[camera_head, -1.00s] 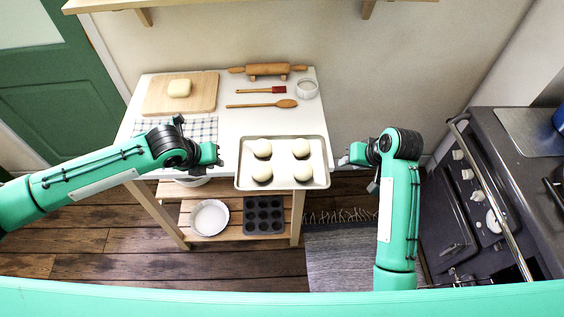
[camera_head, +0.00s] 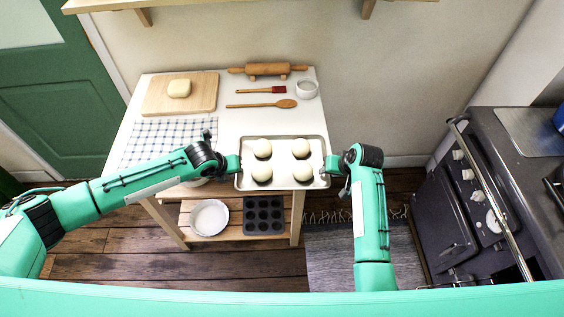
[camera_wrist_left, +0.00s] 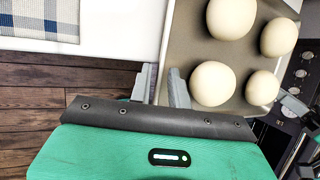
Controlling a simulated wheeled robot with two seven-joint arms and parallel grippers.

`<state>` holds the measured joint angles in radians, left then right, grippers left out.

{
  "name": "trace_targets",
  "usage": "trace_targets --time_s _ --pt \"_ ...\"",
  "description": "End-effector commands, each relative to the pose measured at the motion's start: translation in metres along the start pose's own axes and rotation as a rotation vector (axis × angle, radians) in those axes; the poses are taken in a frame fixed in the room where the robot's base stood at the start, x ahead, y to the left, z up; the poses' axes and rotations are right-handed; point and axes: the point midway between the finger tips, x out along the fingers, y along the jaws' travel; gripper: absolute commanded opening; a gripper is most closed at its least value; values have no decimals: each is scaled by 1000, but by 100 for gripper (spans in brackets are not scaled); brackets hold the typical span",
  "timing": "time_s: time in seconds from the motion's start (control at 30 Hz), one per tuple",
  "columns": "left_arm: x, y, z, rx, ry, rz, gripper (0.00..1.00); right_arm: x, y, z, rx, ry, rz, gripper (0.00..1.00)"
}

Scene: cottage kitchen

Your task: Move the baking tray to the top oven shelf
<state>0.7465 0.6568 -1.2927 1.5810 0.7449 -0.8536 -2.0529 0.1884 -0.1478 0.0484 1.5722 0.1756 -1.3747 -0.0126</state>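The metal baking tray (camera_head: 282,186) holds several pale dough balls and lies on the front right of the white worktop, its front edge over the worktop's edge. My left gripper (camera_head: 238,164) is at the tray's left rim. In the left wrist view its two fingers (camera_wrist_left: 162,88) stand apart, with the tray's rim (camera_wrist_left: 169,40) between them. My right gripper (camera_head: 328,166) is at the tray's right rim; its finger gap is too small to tell. The dark oven (camera_head: 447,215) stands at the right; its shelves are not visible.
On the worktop are a cutting board (camera_head: 155,98) with dough, a checked cloth (camera_head: 150,140), a rolling pin (camera_head: 267,70), a brush, a wooden spoon (camera_head: 285,103) and a small bowl (camera_head: 306,88). A muffin tin (camera_head: 264,215) and white dish (camera_head: 209,217) sit below. A rug (camera_head: 335,255) covers the floor.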

Motion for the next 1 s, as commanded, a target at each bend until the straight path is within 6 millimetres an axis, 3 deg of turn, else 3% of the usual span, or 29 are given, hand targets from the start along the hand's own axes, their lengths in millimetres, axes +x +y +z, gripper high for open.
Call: trace_targets --time_s 0.17,0.27,0.33,0.37,1.0 --pt "0 0 0 0 0 0 18 0 0 0 0 0 0 33" --pt "0 0 0 0 0 0 1 0 0 0 0 0 0 15" --pt "0 0 0 0 0 0 0 0 0 0 0 0 0 2" --pt "0 0 0 0 0 0 0 0 0 0 0 0 0 0" --pt "-10 -4 5 0 -2 -2 0 -10 -4 -4 0 1 -1 0"
